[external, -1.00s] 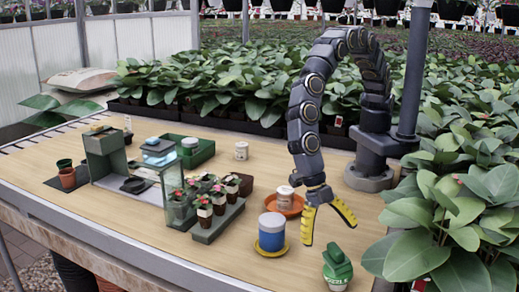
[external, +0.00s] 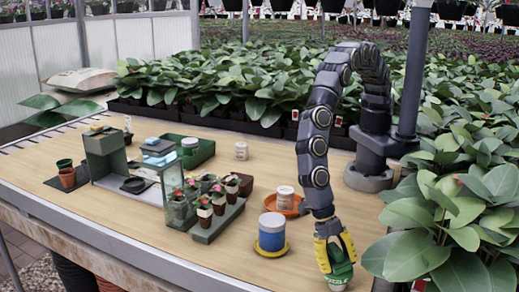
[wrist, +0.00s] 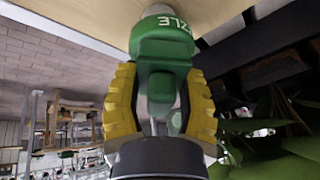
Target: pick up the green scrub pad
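A green, lumpy object with white lettering ending in "ZZLE" (external: 340,273) stands at the table's front right; it also fills the middle of the wrist view (wrist: 163,45). I cannot tell for sure that it is the scrub pad. My gripper (external: 337,262) points down over it, with yellow ribbed fingers on both sides. In the wrist view, my gripper's fingers (wrist: 161,75) are drawn in against the object's sides.
A blue and white jar on a yellow saucer (external: 271,237) stands close left of my gripper. Behind it is an orange dish (external: 297,208) holding a small jar (external: 285,197). Potted flowers (external: 205,212) stand farther left. Large leafy plants (external: 440,235) crowd the right side.

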